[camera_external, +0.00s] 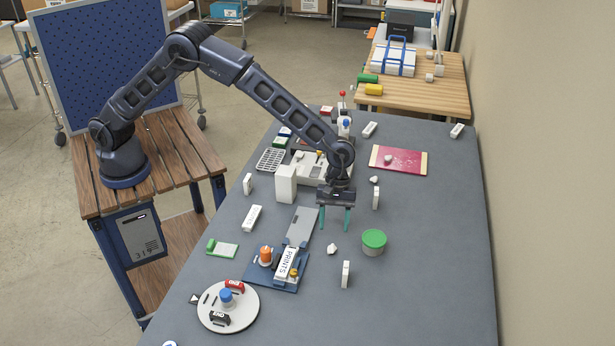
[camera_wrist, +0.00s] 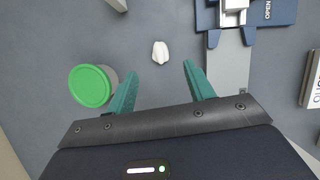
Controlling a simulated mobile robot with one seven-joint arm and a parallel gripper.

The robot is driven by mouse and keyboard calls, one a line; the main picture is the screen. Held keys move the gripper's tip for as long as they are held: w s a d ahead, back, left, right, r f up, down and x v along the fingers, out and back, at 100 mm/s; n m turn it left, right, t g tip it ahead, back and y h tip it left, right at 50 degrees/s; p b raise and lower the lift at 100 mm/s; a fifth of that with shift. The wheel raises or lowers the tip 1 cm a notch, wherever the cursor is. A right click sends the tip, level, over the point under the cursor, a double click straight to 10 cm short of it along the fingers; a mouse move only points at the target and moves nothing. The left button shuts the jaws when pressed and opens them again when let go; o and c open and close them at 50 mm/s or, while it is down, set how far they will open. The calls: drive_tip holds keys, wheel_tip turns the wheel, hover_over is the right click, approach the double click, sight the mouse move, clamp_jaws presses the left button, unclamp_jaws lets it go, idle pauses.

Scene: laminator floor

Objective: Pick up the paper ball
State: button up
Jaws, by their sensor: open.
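A small crumpled white paper ball (camera_external: 332,248) lies on the grey table, left of a green-lidded tub (camera_external: 373,242). My gripper (camera_external: 334,222) points down above the table, with its two teal fingers apart and nothing between them. In the wrist view the paper ball (camera_wrist: 160,52) shows just beyond the open fingertips of my gripper (camera_wrist: 160,72), about centred between them. Two more crumpled white lumps lie farther back, one (camera_external: 388,158) on a red board and one (camera_external: 374,180) near that board.
The green-lidded tub (camera_wrist: 92,86) stands close to one finger in the wrist view. Upright white blocks stand at the front (camera_external: 345,274) and behind the gripper (camera_external: 376,198). The table's right front is clear.

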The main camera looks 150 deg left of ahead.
sight(332, 245)
drive_tip(key=shift+x, duration=3.4)
drive_tip(key=shift+s, duration=0.1)
drive_tip(key=c, duration=1)
